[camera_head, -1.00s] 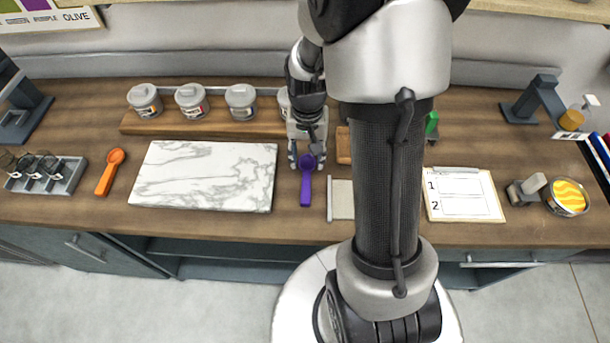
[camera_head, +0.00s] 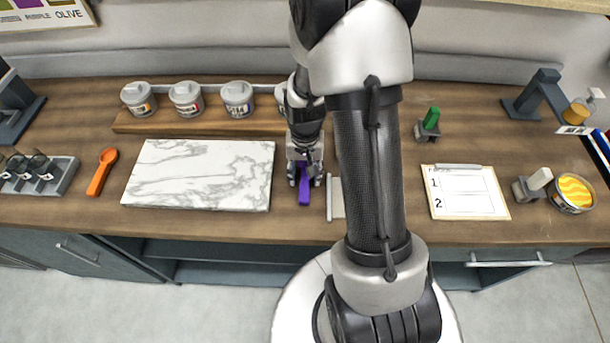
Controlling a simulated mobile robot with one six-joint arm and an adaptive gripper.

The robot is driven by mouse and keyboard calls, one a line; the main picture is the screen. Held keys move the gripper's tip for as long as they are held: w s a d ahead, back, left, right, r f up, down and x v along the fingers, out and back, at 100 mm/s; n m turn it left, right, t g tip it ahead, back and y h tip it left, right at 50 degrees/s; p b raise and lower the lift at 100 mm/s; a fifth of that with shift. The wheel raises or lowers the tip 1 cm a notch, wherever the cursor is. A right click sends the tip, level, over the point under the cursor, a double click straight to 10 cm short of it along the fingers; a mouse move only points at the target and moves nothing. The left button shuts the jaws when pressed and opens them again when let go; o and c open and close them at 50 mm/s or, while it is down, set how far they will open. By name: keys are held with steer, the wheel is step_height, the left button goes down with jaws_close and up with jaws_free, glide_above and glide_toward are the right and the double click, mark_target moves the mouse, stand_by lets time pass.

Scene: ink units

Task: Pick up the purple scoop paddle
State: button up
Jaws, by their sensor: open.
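The purple scoop paddle (camera_head: 304,193) lies on the wooden counter, just right of the marble slab, with its handle toward the front edge. My gripper (camera_head: 304,182) points down over it, with one finger on each side of the handle. The fingers are open, and I cannot tell whether they touch the paddle. The gripper body hides the paddle's scoop end.
The marble slab (camera_head: 200,174) lies close on the left, with an orange scoop (camera_head: 102,172) beyond it. A pale flat tool (camera_head: 336,198) lies close on the right, partly behind my arm. Lidded jars (camera_head: 186,98) stand on a wooden riser (camera_head: 160,125) behind. A clipboard (camera_head: 465,192) lies farther right.

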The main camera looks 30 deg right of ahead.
mark_target(305, 175)
steer(key=shift+c, duration=0.6)
jaws_close()
step_height(305, 175, up, 20)
steer(key=p, duration=0.5)
steer(key=c, duration=0.6)
jaws_free()
jaws_close()
